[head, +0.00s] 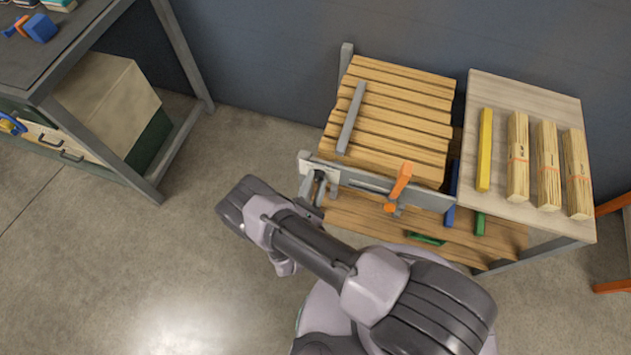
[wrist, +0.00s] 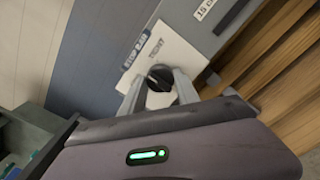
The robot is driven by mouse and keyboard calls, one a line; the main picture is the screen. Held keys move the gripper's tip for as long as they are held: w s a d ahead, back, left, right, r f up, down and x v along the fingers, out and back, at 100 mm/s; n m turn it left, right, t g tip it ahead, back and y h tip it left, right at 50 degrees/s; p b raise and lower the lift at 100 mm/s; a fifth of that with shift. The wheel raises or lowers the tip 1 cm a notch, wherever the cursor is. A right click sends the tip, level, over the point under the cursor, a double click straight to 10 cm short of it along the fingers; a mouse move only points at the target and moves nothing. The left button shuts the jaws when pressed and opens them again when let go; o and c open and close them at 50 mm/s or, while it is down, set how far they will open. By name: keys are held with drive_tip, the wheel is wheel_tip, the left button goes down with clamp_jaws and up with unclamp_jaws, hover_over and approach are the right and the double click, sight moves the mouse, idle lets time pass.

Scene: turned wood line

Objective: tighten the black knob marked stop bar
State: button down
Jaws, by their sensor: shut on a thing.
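In the wrist view, the black knob (wrist: 160,76) sits on a white plate (wrist: 183,50) that carries the word TIGHT, with a STOP BAR label (wrist: 134,53) beside it. My gripper (wrist: 159,82) is shut on the knob, one grey finger on each side. The knob's near part is partly hidden by the fingers and the wrist housing.
The slatted wooden bench (head: 400,104) has a grey bar (head: 351,117) lying on top and an orange lever (head: 400,180) on its front rail. To its right, a table (head: 490,88) holds a yellow bar and bundled sticks. Open floor (head: 130,260) lies to the left.

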drive_tip(key=m, duration=0.4)
drive_tip(key=shift+m+p, duration=0.35)
drive_tip(key=shift+m, duration=1.75)
drive_tip(key=c, duration=0.9)
unclamp_jaws()
drive_tip(key=p+v, duration=0.2)
drive_tip(key=v, duration=1.5)
drive_tip(key=shift+s+p, duration=0.25)
drive_tip(key=shift+p, duration=0.1)
